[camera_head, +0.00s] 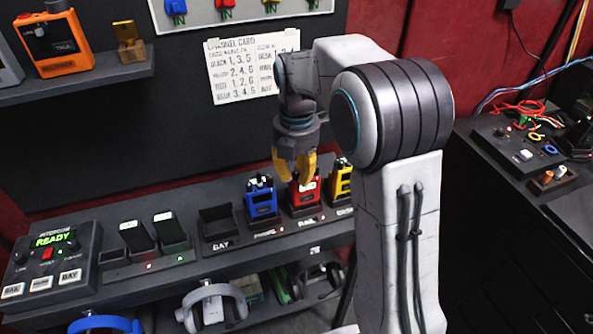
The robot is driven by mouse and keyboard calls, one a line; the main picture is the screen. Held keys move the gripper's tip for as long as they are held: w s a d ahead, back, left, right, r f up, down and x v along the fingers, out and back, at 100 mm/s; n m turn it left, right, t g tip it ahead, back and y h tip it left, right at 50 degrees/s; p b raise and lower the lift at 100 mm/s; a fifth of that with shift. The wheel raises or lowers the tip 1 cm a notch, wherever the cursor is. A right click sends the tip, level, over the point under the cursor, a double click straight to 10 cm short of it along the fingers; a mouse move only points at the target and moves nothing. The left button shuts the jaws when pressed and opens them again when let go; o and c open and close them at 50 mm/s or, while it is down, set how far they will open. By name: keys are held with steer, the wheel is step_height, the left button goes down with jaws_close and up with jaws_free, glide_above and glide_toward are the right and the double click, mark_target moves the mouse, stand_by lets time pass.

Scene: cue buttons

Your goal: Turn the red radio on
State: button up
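The red radio (305,198) stands upright in a dock on the lower shelf, between a blue radio (262,203) and a yellow radio (341,187). My gripper (298,178), with yellow fingers, points down right over the top of the red radio. The fingers overlap the radio's top in this view, and I cannot tell whether they touch it. The radio's top and knobs are partly hidden by the fingers. The gap between the fingertips is not clear. My arm partly covers the yellow radio.
An empty dock (217,228) is left of the blue radio. Further left are dark handsets in docks (170,231) and an intercom box (48,262) reading READY. A channel card (237,70) hangs behind. Headsets (212,305) hang below the shelf. An orange radio (55,42) stands upper left.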

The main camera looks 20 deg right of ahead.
mark_target(296, 171)
steer(key=o, duration=0.4)
steer(key=shift+r, duration=0.1)
step_height(296, 171, up, 12)
steer(key=shift+f, duration=0.1)
stand_by(0.5)
